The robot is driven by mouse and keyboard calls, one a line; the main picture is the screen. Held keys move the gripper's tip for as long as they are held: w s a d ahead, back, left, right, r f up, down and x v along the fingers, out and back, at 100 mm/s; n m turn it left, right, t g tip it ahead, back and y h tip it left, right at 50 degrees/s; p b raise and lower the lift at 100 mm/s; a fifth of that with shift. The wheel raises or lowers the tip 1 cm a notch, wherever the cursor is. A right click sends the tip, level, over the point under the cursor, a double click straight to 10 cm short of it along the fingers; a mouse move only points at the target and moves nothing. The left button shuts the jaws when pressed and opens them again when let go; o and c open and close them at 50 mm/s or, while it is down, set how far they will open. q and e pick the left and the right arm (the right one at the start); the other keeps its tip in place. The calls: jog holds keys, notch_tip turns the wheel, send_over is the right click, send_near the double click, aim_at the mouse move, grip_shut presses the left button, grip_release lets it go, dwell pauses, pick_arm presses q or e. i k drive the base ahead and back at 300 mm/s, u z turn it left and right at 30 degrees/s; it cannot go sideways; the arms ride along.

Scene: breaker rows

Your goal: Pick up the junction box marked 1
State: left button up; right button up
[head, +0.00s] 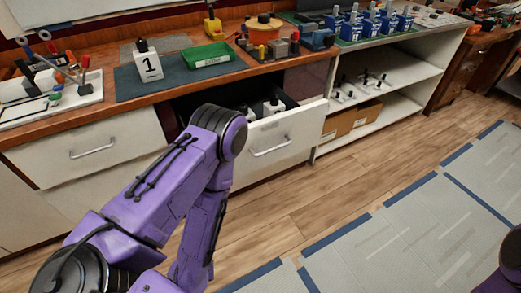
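The junction box marked 1 (149,67) is a white block with a black top and a black "1" on its front. It stands upright on a dark mat (140,88) on the wooden workbench, left of a green tray. My purple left arm rises from the bottom left and bends in front of the drawers; its gripper is not visible. Only a purple bit of my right arm shows at the bottom right corner, without its gripper. Nothing is touching the box in view.
A green tray (208,56) is right of the box. A white tray of tools (88,96) is at left. Below, an open drawer (272,141) holds white, black-topped items and juts out. Blue boxes (352,27) stand at the back right. The floor at right is clear.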

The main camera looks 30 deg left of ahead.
aim_at(148, 61)
jog(key=u, duration=1.75)
jog(key=i, duration=0.8)
jog(key=z, duration=0.55)
